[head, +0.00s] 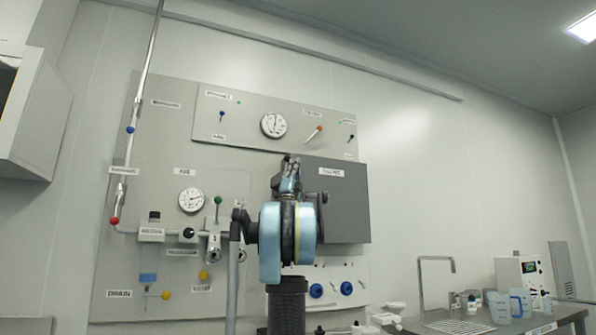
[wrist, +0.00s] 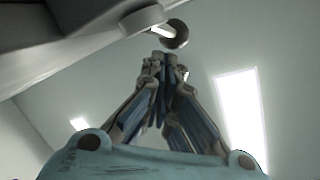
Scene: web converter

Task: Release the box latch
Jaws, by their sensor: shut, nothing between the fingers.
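A dark grey box (head: 345,205) with a white label is mounted on the panel, partly hidden behind my arm in the head view. In the wrist view, a grey body (wrist: 60,40) fills the upper left. A pale lever with a dark round end (wrist: 176,34) sticks out from it; I cannot tell for sure that this is the latch. My gripper (wrist: 165,62) is shut and empty. Its fingertips appear just below the round end in the picture; I cannot tell whether they touch it. In the head view my gripper (head: 289,163) overlaps the box's left edge.
The grey panel (head: 150,105) carries gauges, knobs, valves and a pipe (head: 145,90) left of my arm. Two blue knobs (head: 316,291) sit below the box. A sink counter (head: 450,326) with jugs stands at lower right. The wall right of the box is bare.

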